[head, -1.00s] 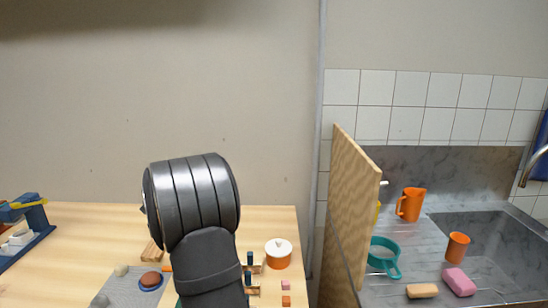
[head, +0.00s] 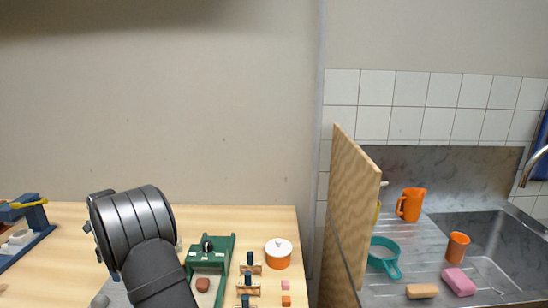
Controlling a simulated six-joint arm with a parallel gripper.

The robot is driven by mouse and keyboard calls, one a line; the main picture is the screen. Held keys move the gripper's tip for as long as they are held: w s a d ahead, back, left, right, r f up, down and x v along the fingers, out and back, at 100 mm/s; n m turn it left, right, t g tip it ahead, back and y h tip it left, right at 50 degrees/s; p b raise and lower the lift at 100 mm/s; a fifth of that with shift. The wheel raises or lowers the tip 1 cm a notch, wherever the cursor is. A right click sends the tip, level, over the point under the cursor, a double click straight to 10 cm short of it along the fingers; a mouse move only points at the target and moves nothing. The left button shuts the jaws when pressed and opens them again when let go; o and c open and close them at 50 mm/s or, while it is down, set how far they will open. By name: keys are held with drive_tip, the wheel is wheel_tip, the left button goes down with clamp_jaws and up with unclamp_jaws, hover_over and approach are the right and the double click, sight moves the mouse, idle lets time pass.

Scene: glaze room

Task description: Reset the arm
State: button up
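My own dark arm rises from the bottom edge of the head view, left of the middle, over the wooden table (head: 70,262). Its thick ribbed joint stands in front of the plain wall and the table's back. My gripper's fingers do not show, so I cannot see whether they hold anything. The arm hides part of a grey mat on the table.
A green frame (head: 231,246) with a brown lump (head: 203,285) lies just right of my arm. A white-lidded orange pot (head: 278,253) and small blocks stand further right. A wooden partition (head: 350,215) separates the sink (head: 480,232). A blue rack (head: 35,228) is far left.

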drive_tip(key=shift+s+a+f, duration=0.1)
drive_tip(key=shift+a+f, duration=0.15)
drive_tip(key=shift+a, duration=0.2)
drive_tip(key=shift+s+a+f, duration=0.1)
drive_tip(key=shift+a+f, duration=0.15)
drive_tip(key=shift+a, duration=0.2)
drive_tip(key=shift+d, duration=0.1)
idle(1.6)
